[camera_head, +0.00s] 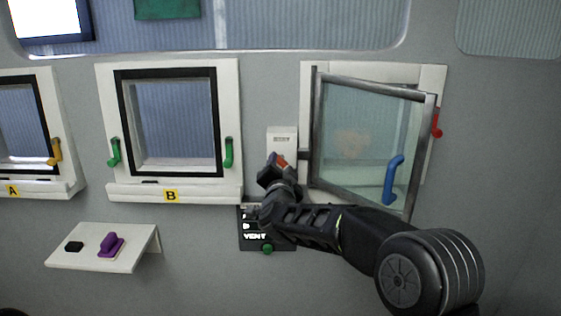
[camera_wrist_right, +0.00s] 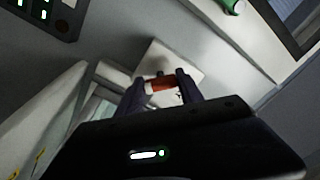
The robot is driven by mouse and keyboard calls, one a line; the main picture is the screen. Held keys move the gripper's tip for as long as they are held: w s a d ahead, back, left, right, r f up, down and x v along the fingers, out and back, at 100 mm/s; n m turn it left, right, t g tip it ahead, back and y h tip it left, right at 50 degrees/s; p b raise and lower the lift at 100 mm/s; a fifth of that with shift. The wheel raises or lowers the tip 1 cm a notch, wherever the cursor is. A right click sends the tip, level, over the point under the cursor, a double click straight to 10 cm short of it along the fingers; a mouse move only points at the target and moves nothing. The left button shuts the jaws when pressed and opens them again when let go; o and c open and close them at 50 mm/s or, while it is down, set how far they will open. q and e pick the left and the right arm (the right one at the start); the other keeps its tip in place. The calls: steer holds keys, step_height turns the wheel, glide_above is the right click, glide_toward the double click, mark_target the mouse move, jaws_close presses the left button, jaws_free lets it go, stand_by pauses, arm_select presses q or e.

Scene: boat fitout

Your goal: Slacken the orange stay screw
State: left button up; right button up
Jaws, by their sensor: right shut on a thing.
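The orange stay screw (camera_head: 282,161) sits at the lower part of a white wall block (camera_head: 282,136), left of the open window. My right gripper (camera_head: 274,168) is shut on it, and the fingers hide part of it in the head view. In the right wrist view the orange screw (camera_wrist_right: 160,84) lies between the two dark fingertips (camera_wrist_right: 158,86), with the white block (camera_wrist_right: 178,64) behind it. A grey stay arm (camera_head: 303,154) joins the block side to the window frame. My left gripper is not in view.
The glass sash (camera_head: 350,150) with a blue handle (camera_head: 393,180) stands open just right of my gripper. Window B (camera_head: 170,120) has green handles. A VENT panel (camera_head: 267,246) is below. A white shelf (camera_head: 130,261) holds a purple piece (camera_head: 111,245).

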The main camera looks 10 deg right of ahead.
steer(key=shift+f+n+p, duration=0.15)
steer(key=shift+n+p, duration=1.15)
steer(key=shift+n, duration=1.6)
steer(key=o, duration=1.4)
steer(key=shift+s, duration=0.1)
steer(key=b+v, duration=0.2)
steer(key=v, duration=0.5)
steer(key=shift+s, duration=0.35)
